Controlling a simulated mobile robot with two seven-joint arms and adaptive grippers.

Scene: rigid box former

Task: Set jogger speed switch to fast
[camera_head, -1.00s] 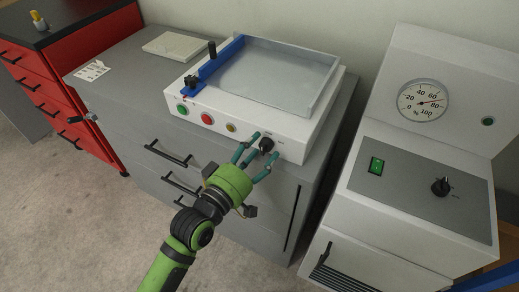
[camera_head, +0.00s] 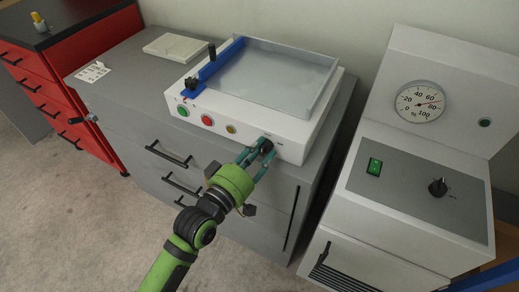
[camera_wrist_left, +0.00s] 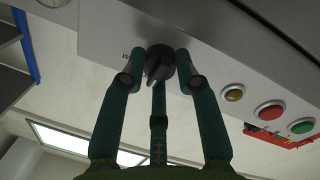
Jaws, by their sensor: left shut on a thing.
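The jogger (camera_head: 278,128) is a white box with a clear-walled tray and a blue side bar, standing on a grey cabinet. Its speed switch (camera_head: 266,146) is a black rotary knob at the right of the front panel. My left gripper (camera_head: 258,153) is shut on this knob, partly covering it. In the left wrist view, the knob (camera_wrist_left: 158,64) sits between the teal fingers, its pale pointer line visible. The printed labels beside it are too small or hidden to read. My right gripper is in neither view.
Green (camera_head: 183,112), red (camera_head: 208,121) and yellow (camera_head: 231,129) buttons sit left of the knob on the same panel. A grey-white machine with a gauge (camera_head: 421,101) and another black knob (camera_head: 438,187) stands at the right. Drawer handles (camera_head: 167,154) stick out below.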

